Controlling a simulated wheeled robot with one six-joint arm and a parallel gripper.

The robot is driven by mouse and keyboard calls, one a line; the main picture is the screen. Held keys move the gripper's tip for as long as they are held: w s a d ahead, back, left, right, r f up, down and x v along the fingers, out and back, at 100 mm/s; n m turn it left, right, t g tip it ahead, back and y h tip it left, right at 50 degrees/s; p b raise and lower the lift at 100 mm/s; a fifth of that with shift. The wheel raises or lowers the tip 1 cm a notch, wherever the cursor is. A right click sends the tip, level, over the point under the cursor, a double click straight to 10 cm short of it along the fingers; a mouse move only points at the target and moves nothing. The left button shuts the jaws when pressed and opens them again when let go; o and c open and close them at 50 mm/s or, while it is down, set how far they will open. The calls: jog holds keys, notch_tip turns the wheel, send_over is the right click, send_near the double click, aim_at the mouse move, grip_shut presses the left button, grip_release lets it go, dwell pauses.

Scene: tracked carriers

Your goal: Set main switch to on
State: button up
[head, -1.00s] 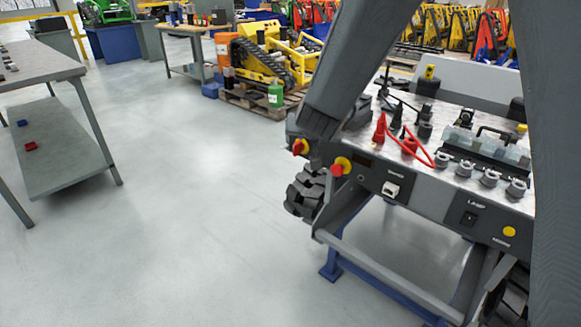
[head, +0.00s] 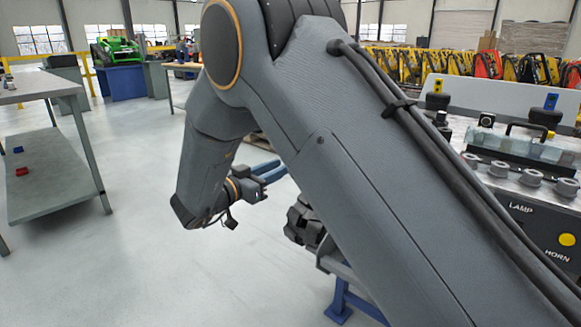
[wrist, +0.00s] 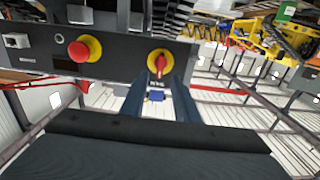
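The main switch (wrist: 158,64) is a red rotary knob on a round yellow plate, set in the dark front panel (wrist: 120,62) in the wrist view. Its red handle stands close to vertical in that picture, with a small unclear label below it. My gripper (wrist: 161,84) is open, with its two blue fingers apart on either side of the knob's line and nothing held. I cannot tell whether the fingertips touch the knob. In the head view my gripper (head: 272,172) shows beyond my arm, which hides the switch there.
A red stop button (wrist: 78,50) on a yellow plate sits left of the switch in the wrist view. The head view shows the carrier's lamp and horn panel (head: 545,228) at right, a grey workbench (head: 62,84) at left and open floor between.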

jog(key=shift+b+x, duration=0.5)
jog(key=shift+x, duration=2.3)
grip_shut()
